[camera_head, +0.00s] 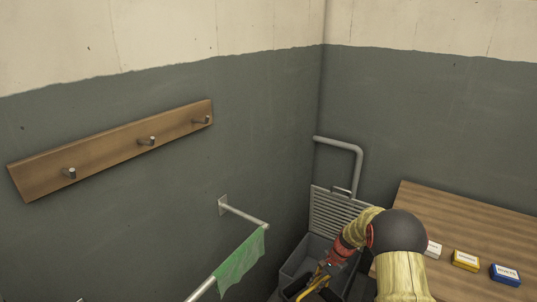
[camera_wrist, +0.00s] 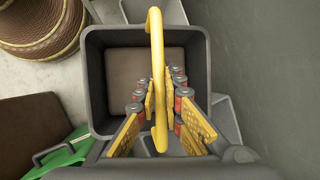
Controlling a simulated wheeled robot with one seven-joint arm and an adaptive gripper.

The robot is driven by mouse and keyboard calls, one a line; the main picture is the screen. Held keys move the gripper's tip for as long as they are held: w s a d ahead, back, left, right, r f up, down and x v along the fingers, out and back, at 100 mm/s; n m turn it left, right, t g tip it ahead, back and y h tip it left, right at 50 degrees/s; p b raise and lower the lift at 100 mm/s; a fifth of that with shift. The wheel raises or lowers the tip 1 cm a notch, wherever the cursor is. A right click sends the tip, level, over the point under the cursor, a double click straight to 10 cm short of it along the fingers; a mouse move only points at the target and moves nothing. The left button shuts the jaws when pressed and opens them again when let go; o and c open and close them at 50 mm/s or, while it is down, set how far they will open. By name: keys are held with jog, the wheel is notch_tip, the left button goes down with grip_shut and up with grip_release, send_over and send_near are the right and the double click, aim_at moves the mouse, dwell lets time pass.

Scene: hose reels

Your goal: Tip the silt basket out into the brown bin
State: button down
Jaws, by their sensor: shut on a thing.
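The silt basket (camera_wrist: 92,85) is a dark grey, square-walled container in the wrist view, seen from above. A flat brown layer (camera_wrist: 178,60) covers its floor. Its yellow arched handle (camera_wrist: 157,50) stands up across the middle. My gripper (camera_wrist: 163,98) has its yellow-padded fingers on both sides of the handle and is shut on it. In the head view, my gripper (camera_head: 322,272) reaches down at a grey open container (camera_head: 298,258) in the corner, with the yellow handle (camera_head: 312,288) below it. I cannot tell for certain which thing is the brown bin.
A woven brown round container (camera_wrist: 40,25) and a brown-topped green thing (camera_wrist: 30,140) lie left in the wrist view. A slatted grey panel (camera_head: 335,210) and pipe (camera_head: 345,143) stand behind. A wooden table (camera_head: 450,220) is right; a rail with green cloth (camera_head: 240,262) is left.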

jog(key=s+d+r+n+g+h+b, duration=0.1)
jog(key=s+r+n+g+h+b, duration=0.1)
jog(key=s+n, duration=0.7)
jog(key=shift+s+d+r+n+g, duration=0.35)
jog(key=shift+s+r+g, duration=0.55)
jog(key=shift+s, duration=1.5)
jog(key=shift+r, duration=0.2)
